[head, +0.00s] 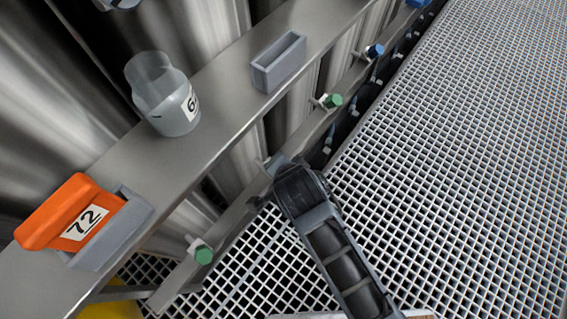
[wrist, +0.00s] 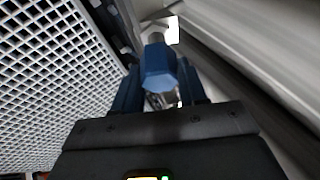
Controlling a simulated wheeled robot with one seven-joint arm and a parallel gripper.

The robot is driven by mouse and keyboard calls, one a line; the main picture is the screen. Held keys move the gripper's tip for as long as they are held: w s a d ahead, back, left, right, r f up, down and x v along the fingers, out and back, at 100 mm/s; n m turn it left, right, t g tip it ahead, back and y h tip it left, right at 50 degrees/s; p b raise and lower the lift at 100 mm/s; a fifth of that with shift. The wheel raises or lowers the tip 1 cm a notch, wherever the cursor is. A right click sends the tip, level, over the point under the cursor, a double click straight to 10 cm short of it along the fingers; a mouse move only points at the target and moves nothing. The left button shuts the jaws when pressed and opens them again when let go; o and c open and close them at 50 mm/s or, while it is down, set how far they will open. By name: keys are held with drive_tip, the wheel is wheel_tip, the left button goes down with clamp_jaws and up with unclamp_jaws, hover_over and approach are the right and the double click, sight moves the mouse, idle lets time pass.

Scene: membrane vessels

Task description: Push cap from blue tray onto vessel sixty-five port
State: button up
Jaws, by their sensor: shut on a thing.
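My gripper (head: 277,166) is at the rail below the shelf, at a grey port stub between two green-capped ports. In the wrist view its dark fingers (wrist: 160,88) are shut on a blue cap (wrist: 158,66). The cap lies in line with a grey port (wrist: 153,36) just beyond it. I cannot tell whether cap and port touch. In the head view the gripper hides the cap. A blue tray cannot be made out, and no label reading sixty-five is fully legible.
The grey shelf (head: 215,125) holds a clear labelled cup (head: 170,100), an empty grey holder (head: 279,64) and an orange block marked 72 (head: 72,217) in another holder. Green caps (head: 332,101) and a blue cap (head: 375,50) sit on rail ports. Grating floor (head: 460,150) lies right.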

drive_tip(key=shift+w+a+f+b, duration=0.2)
drive_tip(key=shift+a+f+b, duration=0.05)
drive_tip(key=shift+f+b, duration=0.25)
drive_tip(key=shift+w+a+f+b, duration=0.2)
drive_tip(key=shift+f+b, duration=0.2)
drive_tip(key=shift+f, duration=0.2)
idle(0.3)
drive_tip(key=o, duration=1.2)
drive_tip(key=shift+o, duration=0.2)
drive_tip(key=shift+s+r, duration=0.1)
drive_tip(key=p+v, duration=0.2)
drive_tip(key=v, duration=0.5)
drive_tip(key=shift+s+r, duration=0.2)
drive_tip(key=shift+r, duration=0.1)
